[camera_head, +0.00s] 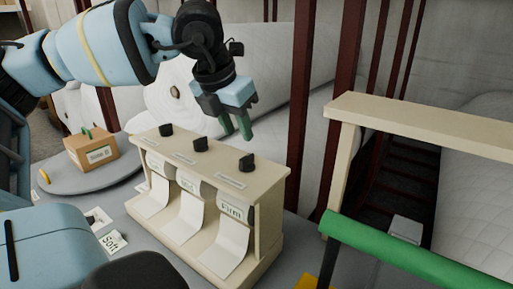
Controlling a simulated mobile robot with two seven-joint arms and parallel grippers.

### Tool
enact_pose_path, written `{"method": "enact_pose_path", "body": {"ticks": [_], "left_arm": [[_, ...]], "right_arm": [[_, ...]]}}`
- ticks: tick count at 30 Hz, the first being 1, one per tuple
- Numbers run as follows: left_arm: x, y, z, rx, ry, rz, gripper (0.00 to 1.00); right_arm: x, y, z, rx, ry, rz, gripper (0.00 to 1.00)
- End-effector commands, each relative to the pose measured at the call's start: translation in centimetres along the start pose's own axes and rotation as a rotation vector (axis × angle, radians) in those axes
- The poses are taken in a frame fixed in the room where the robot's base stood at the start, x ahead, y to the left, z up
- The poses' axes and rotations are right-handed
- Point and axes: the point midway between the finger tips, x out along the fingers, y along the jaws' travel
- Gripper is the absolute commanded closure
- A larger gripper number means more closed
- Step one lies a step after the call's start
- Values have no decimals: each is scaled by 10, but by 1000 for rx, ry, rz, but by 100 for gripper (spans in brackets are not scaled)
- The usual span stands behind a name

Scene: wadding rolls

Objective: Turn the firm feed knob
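A cream dispenser box (262,190) stands on the grey table with a row of three black knobs along its top. The firm feed knob (247,162) is the rightmost, above the paper strip labelled Firm (232,212). The middle knob (200,145) and the left knob (166,130) stand beside it. My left gripper (236,128) hangs above the back of the box, with its green fingers pointing down. The fingers look a little apart and empty. They appear above the firm knob in the picture and do not touch it. My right gripper is not in view.
A cardboard box (90,150) sits on a round grey tray (62,186) at the left. A Soft card (113,241) lies on the table in front. A cream frame (425,125) and a green bar (400,255) stand at the right. Dark red posts (300,100) rise behind.

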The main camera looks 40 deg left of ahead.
Motion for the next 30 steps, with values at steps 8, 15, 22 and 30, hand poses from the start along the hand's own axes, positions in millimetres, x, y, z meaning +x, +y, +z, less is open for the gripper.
{"method": "enact_pose_path", "body": {"ticks": [8,15,22,30], "left_arm": [[19,0,-1,0,5,-3,66],[54,0,-1,0,5,-5,66],[75,0,0,-1,1,-5,66],[79,0,0,-1,0,-5,66]], "right_arm": [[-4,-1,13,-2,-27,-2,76],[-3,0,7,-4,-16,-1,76],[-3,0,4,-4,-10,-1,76],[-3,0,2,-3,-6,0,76]]}}
